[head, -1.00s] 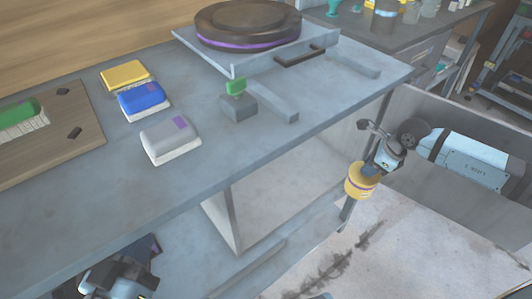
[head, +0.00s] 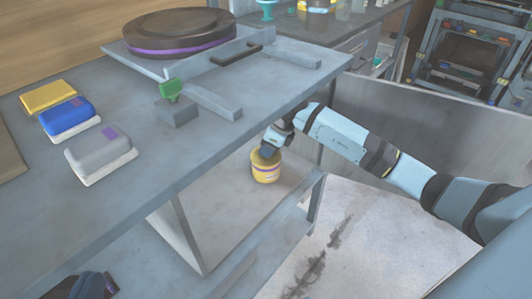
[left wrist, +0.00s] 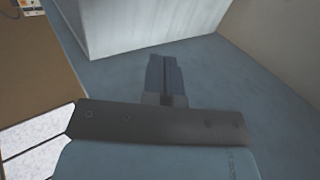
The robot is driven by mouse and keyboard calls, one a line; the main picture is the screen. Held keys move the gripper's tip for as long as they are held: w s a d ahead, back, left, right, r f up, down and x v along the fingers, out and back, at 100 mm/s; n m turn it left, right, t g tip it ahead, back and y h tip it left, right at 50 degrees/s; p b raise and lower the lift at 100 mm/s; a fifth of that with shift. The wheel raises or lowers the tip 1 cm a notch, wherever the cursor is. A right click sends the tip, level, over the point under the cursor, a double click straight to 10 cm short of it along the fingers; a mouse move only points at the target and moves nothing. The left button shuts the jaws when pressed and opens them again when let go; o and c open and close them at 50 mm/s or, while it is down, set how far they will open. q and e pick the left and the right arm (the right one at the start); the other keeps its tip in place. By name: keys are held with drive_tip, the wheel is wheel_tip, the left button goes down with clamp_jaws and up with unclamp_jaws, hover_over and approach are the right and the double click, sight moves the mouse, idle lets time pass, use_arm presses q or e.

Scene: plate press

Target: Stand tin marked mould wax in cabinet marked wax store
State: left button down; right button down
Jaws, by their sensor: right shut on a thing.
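A yellow tin with a purple band (head: 265,172) is under the right part of the bench top, upright or nearly so. My right gripper (head: 270,152) is shut on its top. The tin is inside or over an open compartment below the bench (head: 210,212), between a grey upright panel and a corner post. I cannot tell whether its base touches the compartment floor. No wax store or mould wax wording is readable. My left gripper (head: 88,288) is at the lower left, partly cut off; in the left wrist view its fingers (left wrist: 166,80) are together and empty.
The bench top overhangs the compartment. On it are yellow, blue and grey packs (head: 100,153), a small block with a green top (head: 175,106) and a round dark press plate (head: 178,30). A grey wall panel (head: 420,125) stands behind my right arm.

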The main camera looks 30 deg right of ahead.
drive_tip(key=shift+b+x, duration=0.5)
drive_tip(key=shift+x, duration=0.4)
drive_tip(key=c, duration=0.9)
unclamp_jaws()
use_arm(q)
drive_tip(key=shift+w+a+r+m, duration=0.1)
drive_tip(key=shift+w+a+m, duration=0.1)
drive_tip(key=shift+w+m, duration=0.2)
